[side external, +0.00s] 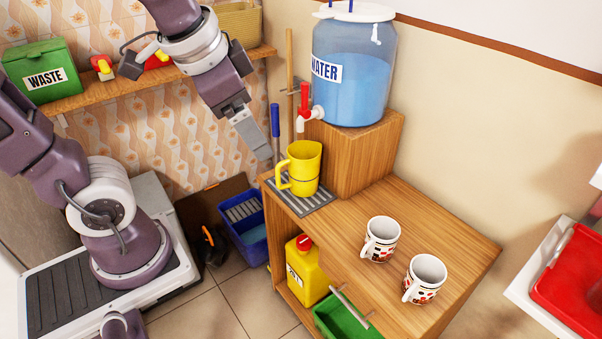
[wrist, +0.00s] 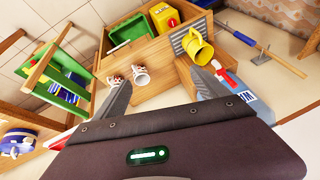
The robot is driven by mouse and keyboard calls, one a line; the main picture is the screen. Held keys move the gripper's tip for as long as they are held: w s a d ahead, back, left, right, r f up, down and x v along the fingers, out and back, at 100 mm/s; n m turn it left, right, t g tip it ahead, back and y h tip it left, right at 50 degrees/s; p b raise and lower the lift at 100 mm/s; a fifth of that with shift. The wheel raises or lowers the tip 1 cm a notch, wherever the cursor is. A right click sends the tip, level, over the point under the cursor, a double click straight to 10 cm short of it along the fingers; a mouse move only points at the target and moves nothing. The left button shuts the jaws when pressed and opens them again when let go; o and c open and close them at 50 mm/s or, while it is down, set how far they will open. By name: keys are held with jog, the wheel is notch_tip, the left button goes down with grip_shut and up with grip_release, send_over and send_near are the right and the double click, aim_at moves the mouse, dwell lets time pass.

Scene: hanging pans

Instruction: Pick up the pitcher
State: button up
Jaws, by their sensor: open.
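The yellow pitcher (side external: 303,168) stands upright on a grey slatted drip tray (side external: 312,208) at the left end of the wooden counter, its handle towards the left. My gripper (side external: 262,150) is above and left of the pitcher, apart from it, pointing down. In the wrist view the pitcher (wrist: 199,50) is beyond the open fingers of my gripper (wrist: 162,95), up and to the right of the gap between them. The gripper is empty.
A blue water dispenser (side external: 352,75) with a red-handled tap (side external: 304,105) stands on a wooden block (side external: 355,150) close behind the pitcher. Two patterned mugs, one nearer the pitcher (side external: 381,240) and another (side external: 425,279), stand to the right. A blue bucket (side external: 243,226) is on the floor.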

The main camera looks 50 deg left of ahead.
jog(key=w+f+m+y, duration=0.2)
jog(key=w+f+m, duration=0.25)
jog(key=w, duration=0.75)
jog(key=m+g+y, duration=0.2)
jog(key=m+y, duration=0.5)
jog(key=m, duration=0.3)
send_near(308, 175)
notch_tip(308, 175, up, 2)
jog(key=s+a, duration=0.1)
jog(key=a, duration=0.1)
jog(key=a+f+m+t, duration=0.1)
jog(key=f+m, duration=0.1)
jog(key=w+a+f+m+t+y, duration=0.1)
jog(key=f+m, duration=0.1)
jog(key=w+a+f+m, duration=0.1)
jog(key=f+m, duration=0.1)
jog(key=f, duration=0.1)
jog(key=shift+a+t+y, duration=0.4)
jog(key=x, duration=0.7)
jog(key=shift+s+d+f, duration=0.1)
jog(key=shift+f, duration=0.15)
jog(key=c, duration=1.2)
